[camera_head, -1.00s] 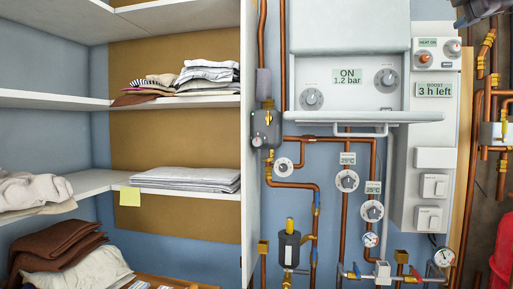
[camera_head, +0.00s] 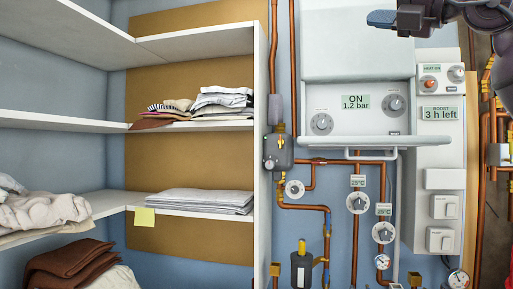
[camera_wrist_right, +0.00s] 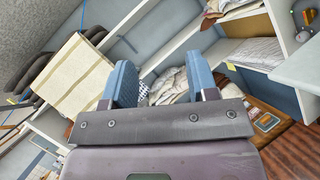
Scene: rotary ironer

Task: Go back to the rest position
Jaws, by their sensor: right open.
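My right gripper (camera_wrist_right: 160,80) is open in the right wrist view, with its two blue fingers apart and nothing between them. My left gripper is in neither view.
White shelves (camera_head: 196,42) at the left hold folded cloths (camera_head: 205,200) and loose linens (camera_head: 45,211). A red object (camera_head: 509,275) is cut off at the right edge.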

